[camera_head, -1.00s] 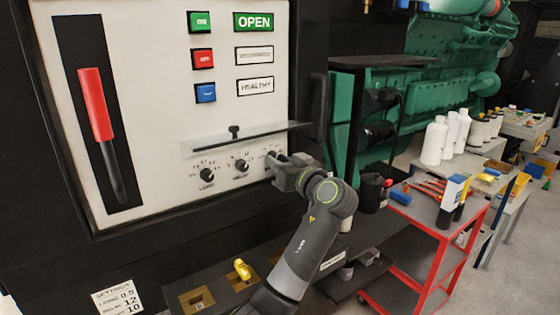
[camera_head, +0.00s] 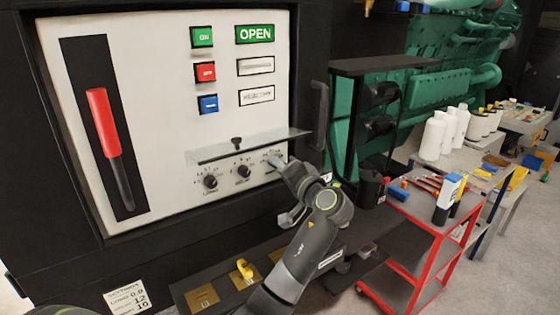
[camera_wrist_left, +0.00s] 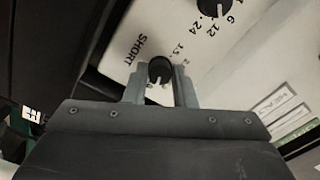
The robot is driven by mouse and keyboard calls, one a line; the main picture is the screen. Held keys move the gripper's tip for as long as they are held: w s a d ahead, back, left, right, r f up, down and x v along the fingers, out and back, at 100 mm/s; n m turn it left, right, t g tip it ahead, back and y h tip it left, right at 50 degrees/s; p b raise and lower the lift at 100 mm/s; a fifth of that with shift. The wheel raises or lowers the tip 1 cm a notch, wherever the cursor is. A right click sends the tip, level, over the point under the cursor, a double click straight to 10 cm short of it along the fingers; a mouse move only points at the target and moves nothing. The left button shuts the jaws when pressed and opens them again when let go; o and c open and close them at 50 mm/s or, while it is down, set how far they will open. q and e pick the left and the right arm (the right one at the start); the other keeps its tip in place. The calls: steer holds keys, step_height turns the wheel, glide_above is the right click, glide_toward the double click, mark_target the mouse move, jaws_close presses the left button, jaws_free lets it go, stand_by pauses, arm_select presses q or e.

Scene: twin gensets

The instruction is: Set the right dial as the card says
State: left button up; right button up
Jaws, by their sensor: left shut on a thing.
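The panel has a row of black dials under a clear flap (camera_head: 247,145): the left dial (camera_head: 210,182), the middle dial (camera_head: 243,171), and the right dial, mostly hidden by my left gripper (camera_head: 277,162) in the head view. In the left wrist view the right dial (camera_wrist_left: 160,70), marked SHORT, sits between the two fingers of my left gripper (camera_wrist_left: 160,88), which is shut on it. Its pointer direction is not clear. The settings card (camera_head: 128,299) is at the lower left; its lines read about 0.9, 12 and 10. My right gripper is not in view.
The flap stands out just above the dials. Green, red and blue buttons (camera_head: 207,104) are higher up, and a red-handled lever (camera_head: 103,122) is at left. A ledge with brass plates (camera_head: 203,297) lies below. A red cart (camera_head: 437,225) stands at right.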

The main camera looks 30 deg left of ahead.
arm_select(q)
steer(key=shift+r+m+p, duration=0.2)
steer(key=shift+m+p, duration=0.3)
steer(key=shift+m, duration=0.4)
steer(key=o, duration=1)
steer(key=shift+f, duration=0.15)
